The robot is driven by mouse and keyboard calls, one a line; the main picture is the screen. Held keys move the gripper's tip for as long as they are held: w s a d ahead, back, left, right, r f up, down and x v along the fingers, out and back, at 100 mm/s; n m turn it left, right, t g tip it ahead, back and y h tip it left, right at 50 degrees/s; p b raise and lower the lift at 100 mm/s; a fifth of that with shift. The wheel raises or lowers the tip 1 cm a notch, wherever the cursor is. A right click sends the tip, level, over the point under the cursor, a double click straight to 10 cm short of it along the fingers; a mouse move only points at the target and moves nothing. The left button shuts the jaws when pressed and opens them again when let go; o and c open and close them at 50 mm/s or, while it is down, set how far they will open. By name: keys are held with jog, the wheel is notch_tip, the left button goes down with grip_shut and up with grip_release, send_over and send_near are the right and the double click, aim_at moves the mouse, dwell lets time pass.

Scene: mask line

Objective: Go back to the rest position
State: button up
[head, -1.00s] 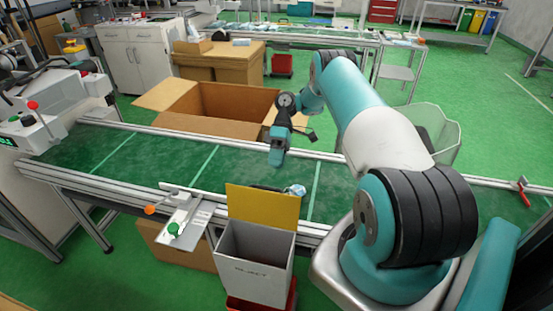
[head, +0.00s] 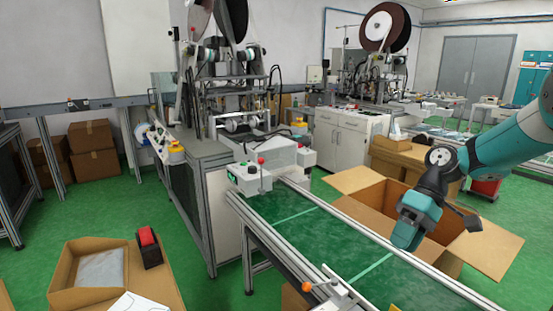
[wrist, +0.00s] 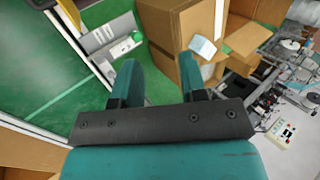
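My gripper (head: 408,238) shows at the right of the head view, at the end of my teal arm. It points down over the green conveyor belt (head: 294,218), beside the large open cardboard box (head: 362,181). In the wrist view, the two teal fingers of my gripper (wrist: 160,76) stand apart with nothing held between them. Whether the gripper is directly above the belt or nearer the box wall is hard to tell.
A tall machine (head: 225,90) stands at the belt's far end. A low cardboard box (head: 90,293) with a grey packet is at the lower left. A white cabinet (head: 340,143) stands behind.

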jog(key=s+a+r+t+h+p, duration=0.1)
jog(key=s+a+r+t, duration=0.1)
jog(key=s+a+r, duration=0.8)
jog(key=s+a+t, duration=0.1)
jog(key=s, duration=0.6)
jog(key=s+a+r+n+h+p, duration=0.1)
jog(key=s+a, duration=0.1)
jog(key=s, duration=0.5)
jog(key=shift+s+a+t, duration=0.25)
jog(key=shift+t, duration=0.15)
jog(key=shift+r, duration=0.1)
